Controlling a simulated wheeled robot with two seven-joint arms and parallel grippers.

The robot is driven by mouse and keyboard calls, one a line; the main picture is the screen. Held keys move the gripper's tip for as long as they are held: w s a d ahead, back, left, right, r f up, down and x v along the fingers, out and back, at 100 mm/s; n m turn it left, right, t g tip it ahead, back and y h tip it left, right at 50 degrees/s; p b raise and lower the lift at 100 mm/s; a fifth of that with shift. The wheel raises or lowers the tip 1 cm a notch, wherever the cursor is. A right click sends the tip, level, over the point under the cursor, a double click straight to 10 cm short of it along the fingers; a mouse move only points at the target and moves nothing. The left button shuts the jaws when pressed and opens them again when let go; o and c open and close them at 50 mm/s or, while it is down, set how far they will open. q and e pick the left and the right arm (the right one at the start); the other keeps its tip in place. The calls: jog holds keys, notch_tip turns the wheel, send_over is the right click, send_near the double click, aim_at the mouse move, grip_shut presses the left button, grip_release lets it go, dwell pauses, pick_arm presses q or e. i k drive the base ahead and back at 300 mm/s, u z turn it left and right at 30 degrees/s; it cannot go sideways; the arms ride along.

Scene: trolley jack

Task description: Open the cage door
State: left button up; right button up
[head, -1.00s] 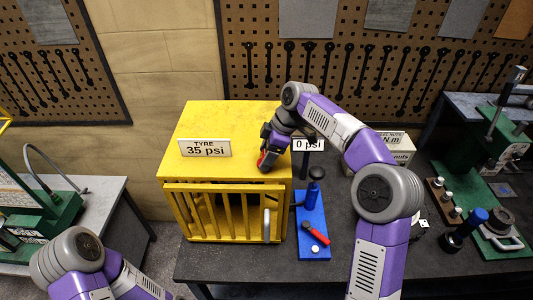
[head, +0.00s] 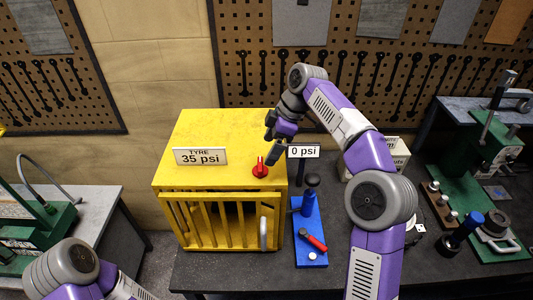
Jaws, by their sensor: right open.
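The yellow cage (head: 225,140) stands on the dark bench. Its barred front door (head: 200,222) covers the front, and I cannot tell whether it is fully closed or slightly ajar. A grey upright handle (head: 263,233) is at the door's right side. A red latch (head: 260,168) stands on the cage top near the front right. My right gripper (head: 272,154) is open and empty, just above and behind the red latch, apart from it. My left arm shows at the lower left; its gripper is out of view.
A "35 psi" sign (head: 200,156) stands on the cage top. A blue pump stand (head: 310,235) with a red-handled lever is right of the cage, close to the door handle. A "0 psi" sign (head: 304,151) stands behind it. Bare bench lies in front.

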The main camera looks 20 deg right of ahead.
aim_at(164, 197)
jog(key=k, duration=1)
